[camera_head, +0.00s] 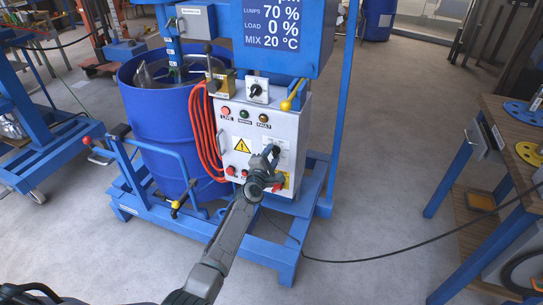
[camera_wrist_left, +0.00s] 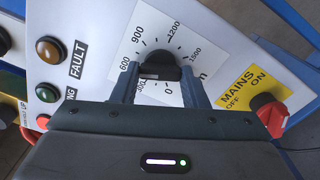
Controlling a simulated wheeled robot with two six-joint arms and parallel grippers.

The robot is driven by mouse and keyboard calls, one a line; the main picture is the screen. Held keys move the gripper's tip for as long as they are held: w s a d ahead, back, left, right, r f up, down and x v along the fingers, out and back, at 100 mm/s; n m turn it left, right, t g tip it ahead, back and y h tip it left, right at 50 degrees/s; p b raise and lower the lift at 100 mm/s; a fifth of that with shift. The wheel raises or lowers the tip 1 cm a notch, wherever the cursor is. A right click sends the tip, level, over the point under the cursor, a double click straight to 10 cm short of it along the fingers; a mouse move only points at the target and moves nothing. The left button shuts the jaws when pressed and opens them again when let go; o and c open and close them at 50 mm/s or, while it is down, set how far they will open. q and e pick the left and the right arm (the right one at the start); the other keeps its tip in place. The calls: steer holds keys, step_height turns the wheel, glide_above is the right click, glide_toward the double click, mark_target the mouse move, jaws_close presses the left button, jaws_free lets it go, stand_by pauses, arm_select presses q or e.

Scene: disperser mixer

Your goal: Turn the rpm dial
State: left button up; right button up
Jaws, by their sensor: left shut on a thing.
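The rpm dial (camera_wrist_left: 160,66) is a black knob on a white scale plate marked 0 to 1500, on the grey control panel (camera_wrist_left: 85,22). My left gripper (camera_wrist_left: 158,78) is shut on the dial, one finger on each side, as the left wrist view shows. The dial's lower part and some of the scale near 300 are hidden by the gripper, and I cannot read its exact setting. In the head view my left gripper (camera_head: 269,160) reaches the panel's right half and covers most of the dial. My right gripper is not in view.
A red MAINS switch (camera_wrist_left: 269,113) sits close to the right finger; FAULT (camera_wrist_left: 50,50) and green lamps are at left. The display (camera_head: 273,25) reads LOAD 0 %. A blue drum (camera_head: 160,125) stands left of the panel. A black cable crosses the floor, clear at right.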

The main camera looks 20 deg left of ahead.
arm_select(q)
steer(key=shift+f+n, duration=0.1)
steer(key=shift+n, duration=0.2)
arm_select(e)
steer(key=shift+s+f, duration=0.15)
arm_select(q)
steer(key=o, duration=1)
steer(key=s+p, duration=0.3)
steer(key=s, duration=0.8)
steer(key=shift+a, duration=0.15)
arm_select(e)
steer(key=s+f, duration=0.4)
steer(key=s, duration=0.4)
steer(key=shift+d+f, duration=0.35)
steer(key=shift+d, duration=0.05)
